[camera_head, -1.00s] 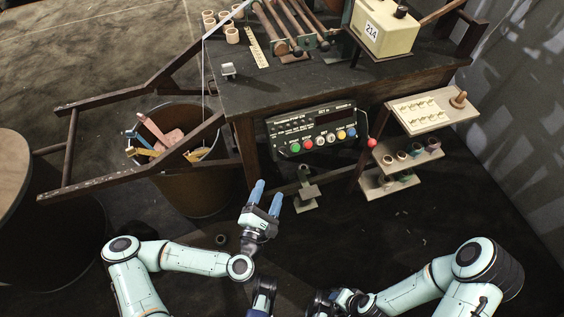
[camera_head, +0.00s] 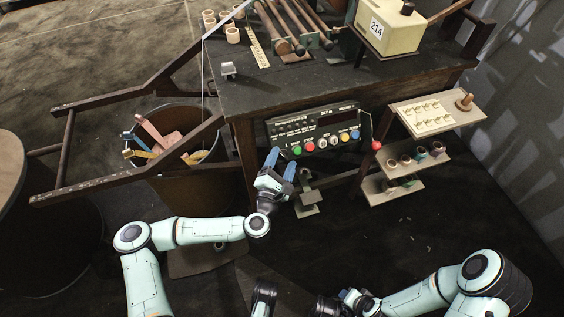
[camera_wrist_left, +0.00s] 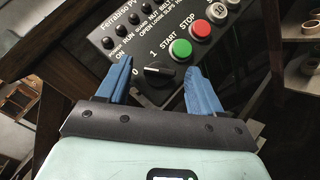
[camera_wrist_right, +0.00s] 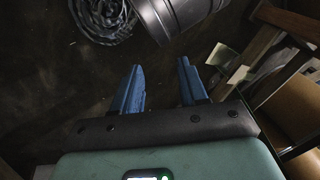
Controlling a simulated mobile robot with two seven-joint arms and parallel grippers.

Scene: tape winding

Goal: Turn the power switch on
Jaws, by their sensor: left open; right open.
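The control panel (camera_head: 313,130) hangs under the front edge of the bench. Its black rotary power switch (camera_wrist_left: 158,72), marked 0 and 1, shows in the left wrist view, left of the green START button (camera_wrist_left: 180,49) and red STOP button (camera_wrist_left: 201,28). Its pale mark appears to face the 0. My left gripper (camera_head: 281,162) is open in front of the panel's lower left corner. In the left wrist view its blue fingers (camera_wrist_left: 158,67) stand either side of the switch; contact cannot be told. My right gripper (camera_wrist_right: 160,68) is open and empty, low and away from the panel.
A bucket (camera_head: 198,183) with tools and a wooden handle frame (camera_head: 67,150) stand left of the panel. A red ball-ended lever (camera_head: 376,145) and small shelves (camera_head: 438,112) are to the right. A pedal-like stand (camera_head: 308,205) sits below the panel.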

